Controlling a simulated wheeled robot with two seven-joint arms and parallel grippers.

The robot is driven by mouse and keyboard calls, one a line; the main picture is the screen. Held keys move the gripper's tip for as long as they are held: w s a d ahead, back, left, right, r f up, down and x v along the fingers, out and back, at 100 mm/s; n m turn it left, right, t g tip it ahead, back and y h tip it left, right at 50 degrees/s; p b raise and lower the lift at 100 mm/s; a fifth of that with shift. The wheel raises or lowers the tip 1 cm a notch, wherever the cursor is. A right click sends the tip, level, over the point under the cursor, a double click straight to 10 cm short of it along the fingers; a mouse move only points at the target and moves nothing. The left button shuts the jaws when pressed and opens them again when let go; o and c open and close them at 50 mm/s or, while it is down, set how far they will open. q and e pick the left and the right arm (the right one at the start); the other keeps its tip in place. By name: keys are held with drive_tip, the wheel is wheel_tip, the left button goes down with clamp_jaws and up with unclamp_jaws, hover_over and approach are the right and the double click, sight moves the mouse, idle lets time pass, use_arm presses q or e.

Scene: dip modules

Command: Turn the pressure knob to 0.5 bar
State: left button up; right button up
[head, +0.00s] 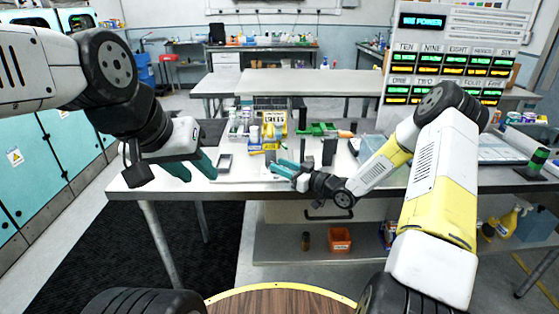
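I cannot make out a pressure knob or a bar scale in the head view. My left gripper (193,170) hangs over the left end of the white workbench (240,186). Its two teal fingers are spread apart with nothing seen between them. My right gripper (281,168) reaches in from the right, low over the middle of the bench. Its teal fingers point left, and the gap between them is too small to judge.
Small bottles (254,134), a yellow rack (275,120), green parts (317,129) and a dark upright block (329,152) crowd the bench's middle. A tall panel (455,50) with lit displays stands behind my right arm. An orange bin (340,240) sits on the lower shelf.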

drive_tip(key=v, duration=0.7)
drive_tip(key=shift+s+d, duration=0.1)
drive_tip(key=shift+d, duration=0.05)
